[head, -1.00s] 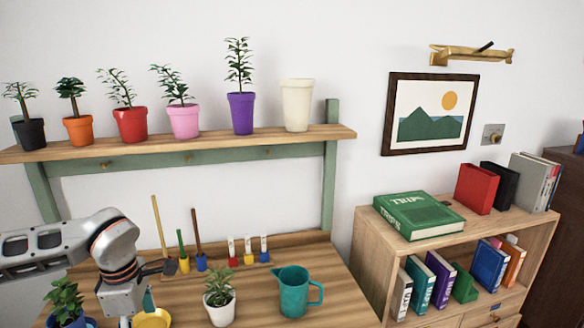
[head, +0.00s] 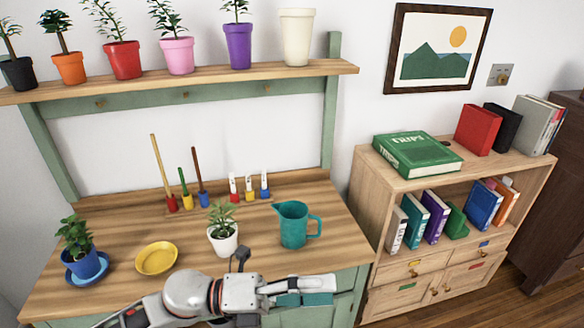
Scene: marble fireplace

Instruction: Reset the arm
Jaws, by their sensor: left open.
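My left arm comes in from the bottom left, low in the head view. Its gripper (head: 308,292) points right, in front of the workbench's (head: 180,215) front edge and below the teal pitcher (head: 292,226). The gripper is open, and I see nothing held in it. Its teal finger pads show near the green bench front. My right gripper is not in view.
On the bench stand a white potted plant (head: 222,236), a yellow dish (head: 156,258), a blue potted plant (head: 85,264) and several upright tools. Potted plants line the shelf (head: 180,80) above. A bookcase (head: 432,182) stands right.

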